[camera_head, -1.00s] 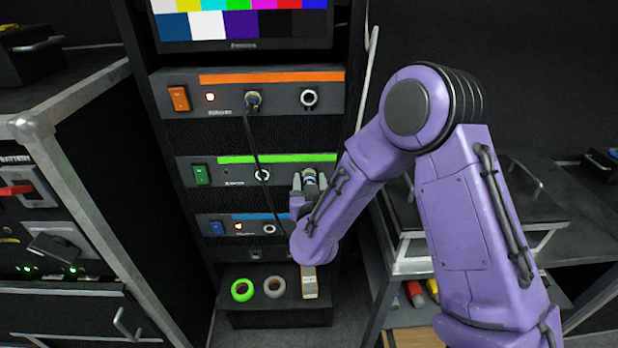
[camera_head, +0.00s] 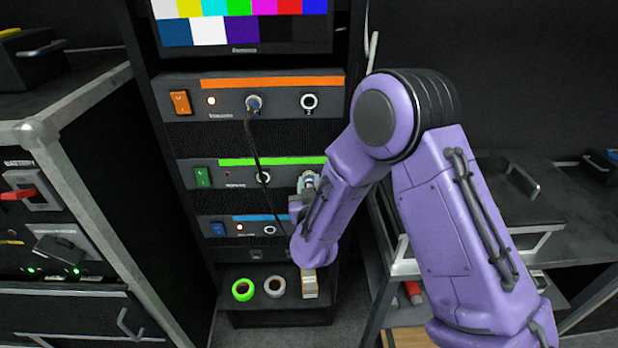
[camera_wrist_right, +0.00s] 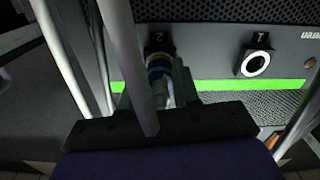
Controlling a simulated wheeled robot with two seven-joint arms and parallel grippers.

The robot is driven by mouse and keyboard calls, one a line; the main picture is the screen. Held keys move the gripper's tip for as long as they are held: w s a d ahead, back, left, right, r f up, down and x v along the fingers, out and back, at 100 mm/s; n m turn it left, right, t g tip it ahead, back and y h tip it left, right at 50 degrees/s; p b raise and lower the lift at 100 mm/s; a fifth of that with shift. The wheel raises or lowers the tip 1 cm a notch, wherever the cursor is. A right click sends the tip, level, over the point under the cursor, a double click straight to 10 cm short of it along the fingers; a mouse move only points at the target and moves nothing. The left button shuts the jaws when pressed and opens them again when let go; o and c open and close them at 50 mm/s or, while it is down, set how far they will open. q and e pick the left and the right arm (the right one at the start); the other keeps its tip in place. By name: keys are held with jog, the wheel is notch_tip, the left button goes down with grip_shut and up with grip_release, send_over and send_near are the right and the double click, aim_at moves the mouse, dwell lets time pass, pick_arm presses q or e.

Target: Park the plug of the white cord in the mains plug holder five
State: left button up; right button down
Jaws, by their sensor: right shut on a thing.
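My right gripper (camera_head: 307,183) is at the right end of the green-striped unit, in front of its right socket. It is shut on a metallic plug with a blue ring, which shows in the wrist view (camera_wrist_right: 158,72) beneath the label 2. I cannot tell whether the plug is seated in the socket. A white cord (camera_head: 373,50) hangs along the rack's right edge and goes behind my arm. Thick pale cord-like strands (camera_wrist_right: 125,60) cross close to the wrist camera. I cannot make out mains plug holder five. My left gripper is not in view.
The orange-striped unit (camera_head: 180,80) above has a dark cable plugged in, hanging past the green-striped unit's left socket (camera_head: 263,177). A blue-striped unit (camera_head: 205,246) is below. Green tape (camera_head: 243,290), grey tape (camera_head: 275,287) and a small block (camera_head: 309,284) lie on the low shelf (camera_head: 250,317).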

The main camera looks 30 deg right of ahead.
jog(key=shift+n, duration=0.5)
jog(key=shift+r+n+p, duration=0.15)
jog(key=shift+n+p, duration=0.25)
jog(key=shift+p, duration=0.1)
jog(key=shift+n+p, duration=0.35)
jog(key=shift+n, duration=0.65)
jog(key=shift+n+p, duration=0.55)
jog(key=shift+n, duration=0.25)
jog(key=shift+w+n, duration=0.1)
jog(key=shift+n, duration=0.5)
